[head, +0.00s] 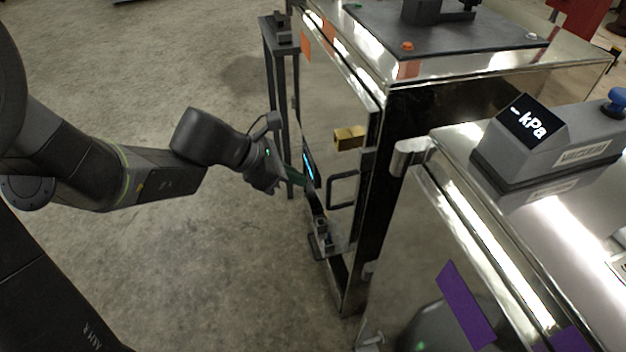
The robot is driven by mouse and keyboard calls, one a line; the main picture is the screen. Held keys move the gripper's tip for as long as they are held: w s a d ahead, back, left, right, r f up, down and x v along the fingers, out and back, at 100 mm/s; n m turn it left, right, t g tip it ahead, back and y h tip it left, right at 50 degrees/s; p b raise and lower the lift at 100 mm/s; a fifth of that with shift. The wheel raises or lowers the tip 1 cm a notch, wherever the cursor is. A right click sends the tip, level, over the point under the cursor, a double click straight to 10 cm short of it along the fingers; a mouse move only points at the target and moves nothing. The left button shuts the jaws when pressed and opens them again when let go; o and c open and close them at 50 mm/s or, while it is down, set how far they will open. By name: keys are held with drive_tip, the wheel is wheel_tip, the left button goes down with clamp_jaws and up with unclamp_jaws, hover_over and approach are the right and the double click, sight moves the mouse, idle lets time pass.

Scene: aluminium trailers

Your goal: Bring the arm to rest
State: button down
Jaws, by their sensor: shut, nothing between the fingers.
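My arm reaches in from the left of the head view. My gripper (306,187) is at its end, close in front of the shiny door side of the metal trailer (345,100). The gripper is small and dark here, and its fingers are shut and empty. A dark handle (342,190) sits on that side, just right of the fingers. I cannot tell whether the fingers touch the metal side.
A brass-coloured block (349,138) and a small bracket (325,236) are on the trailer's side. A second metal trailer (440,230) with a kPa display box (530,125) stands at the right. A dark stand (281,100) is behind. The concrete floor (220,270) at left is clear.

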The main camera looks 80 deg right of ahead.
drive_tip(key=shift+w+a+r, duration=0.2)
drive_tip(key=shift+w+r, duration=0.1)
drive_tip(key=shift+f, duration=0.1)
drive_tip(key=b, duration=0.1)
approach(352, 196)
wheel_tip(352, 196, down, 2)
drive_tip(key=w, duration=0.1)
drive_tip(key=shift+s+d+f+b, duration=0.1)
drive_tip(key=shift+s+d+f, duration=0.2)
drive_tip(key=shift+s, duration=0.3)
drive_tip(key=shift+s+d+f+b, duration=0.15)
drive_tip(key=shift+s+d, duration=0.15)
drive_tip(key=shift+s, duration=0.3)
drive_tip(key=shift+s+d+f+b, duration=0.1)
drive_tip(key=shift+s+d+f, duration=0.2)
drive_tip(key=shift+s, duration=0.3)
drive_tip(key=shift+r, duration=0.1)
